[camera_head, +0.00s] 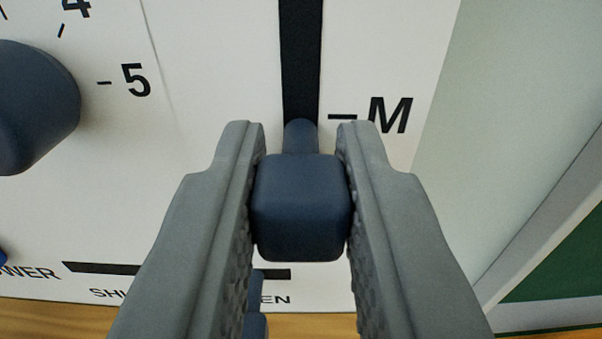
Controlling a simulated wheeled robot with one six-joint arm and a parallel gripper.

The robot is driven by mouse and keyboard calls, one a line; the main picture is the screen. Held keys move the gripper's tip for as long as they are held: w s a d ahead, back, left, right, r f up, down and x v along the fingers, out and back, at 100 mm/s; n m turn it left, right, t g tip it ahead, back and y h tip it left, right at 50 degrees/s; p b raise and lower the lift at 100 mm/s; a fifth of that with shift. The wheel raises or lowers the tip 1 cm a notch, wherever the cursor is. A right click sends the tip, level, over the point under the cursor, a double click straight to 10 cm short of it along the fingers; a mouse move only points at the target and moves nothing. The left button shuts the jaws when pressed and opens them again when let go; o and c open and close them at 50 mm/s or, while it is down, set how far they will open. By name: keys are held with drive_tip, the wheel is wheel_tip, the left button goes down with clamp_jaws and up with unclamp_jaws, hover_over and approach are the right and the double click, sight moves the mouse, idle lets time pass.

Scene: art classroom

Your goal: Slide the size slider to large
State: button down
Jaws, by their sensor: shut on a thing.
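The size slider's dark blue knob (301,208) is between the two grey fingers of my gripper (301,190), which are shut on it from left and right. The knob's stem goes into a black vertical slot (300,60) in the white panel (215,60). The knob stands just below the height of the "M" mark (388,115), which is right of the slot. The slot runs up out of the top of the view. Its lower part is hidden behind the knob and my fingers. No large mark is in view.
A round dark blue dial (35,105) with numbers 4 and 5 is at the left. Below, a horizontal black slot (100,268) with partly hidden lettering and another dark blue knob (256,320) sit near my fingers. Wood shows at the bottom edge.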

sight(303, 189)
wheel_tip(303, 189, up, 6)
drive_tip(key=shift+s+r, duration=0.1)
drive_tip(key=c, duration=1.4)
unclamp_jaws()
drive_tip(key=shift+o, duration=0.6)
drive_tip(key=shift+s, duration=0.1)
drive_tip(key=s, duration=1.7)
drive_tip(key=shift+s, duration=0.1)
